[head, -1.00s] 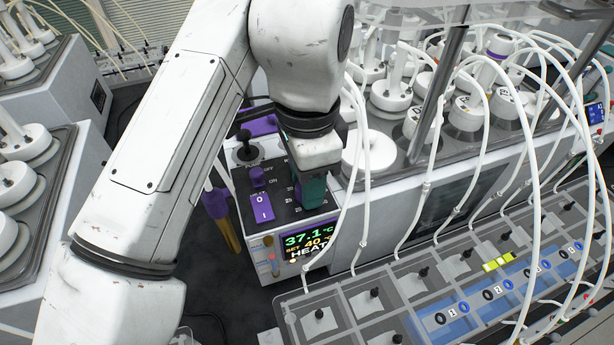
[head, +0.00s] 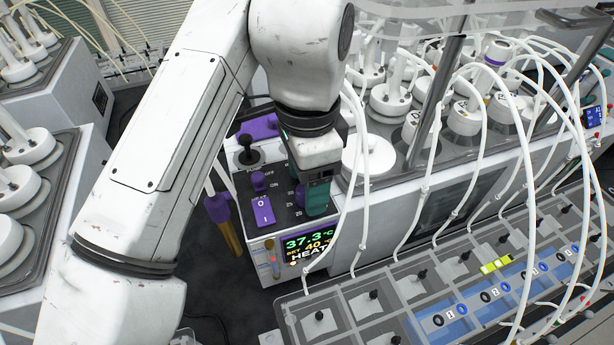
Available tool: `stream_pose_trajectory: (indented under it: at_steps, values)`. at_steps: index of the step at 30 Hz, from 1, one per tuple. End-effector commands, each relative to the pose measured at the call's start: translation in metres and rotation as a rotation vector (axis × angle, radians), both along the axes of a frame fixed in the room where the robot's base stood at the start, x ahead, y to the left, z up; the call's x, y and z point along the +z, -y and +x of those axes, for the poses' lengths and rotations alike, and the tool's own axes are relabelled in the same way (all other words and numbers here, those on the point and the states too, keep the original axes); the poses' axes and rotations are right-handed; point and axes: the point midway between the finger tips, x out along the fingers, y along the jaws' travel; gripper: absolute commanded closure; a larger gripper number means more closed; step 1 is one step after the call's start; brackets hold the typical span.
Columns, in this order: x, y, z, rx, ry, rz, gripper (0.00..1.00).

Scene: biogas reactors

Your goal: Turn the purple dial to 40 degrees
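The control box (head: 283,220) stands left of the white reactor bath, with a dark top panel and numbers printed around my gripper. My gripper (head: 312,188) points down at the right part of this panel, and a teal finger shows. The purple dial is mostly hidden behind my gripper; only a thin purple sliver (head: 299,194) shows beside the finger, perhaps its edge. I cannot see its pointer or whether the fingers grip it. The display (head: 308,246) on the box front reads 37.3 °C, SET 40 °C and HEAT.
A purple toggle knob (head: 259,182) and a purple rocker switch (head: 263,211) sit left of my gripper on the panel. A black joystick-like knob (head: 248,152) stands behind them. White tubes (head: 362,190) hang close on the right. A grey rack (head: 365,303) lies in front.

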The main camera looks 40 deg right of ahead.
Motion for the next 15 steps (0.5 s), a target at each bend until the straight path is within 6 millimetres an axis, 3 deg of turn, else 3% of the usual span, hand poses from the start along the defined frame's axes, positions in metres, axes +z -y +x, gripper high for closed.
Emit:
stream_pose_trajectory:
  at_steps: [15]
  values:
    - [0.073,0.0,0.0,0.0,0.0,0.0,0.37]
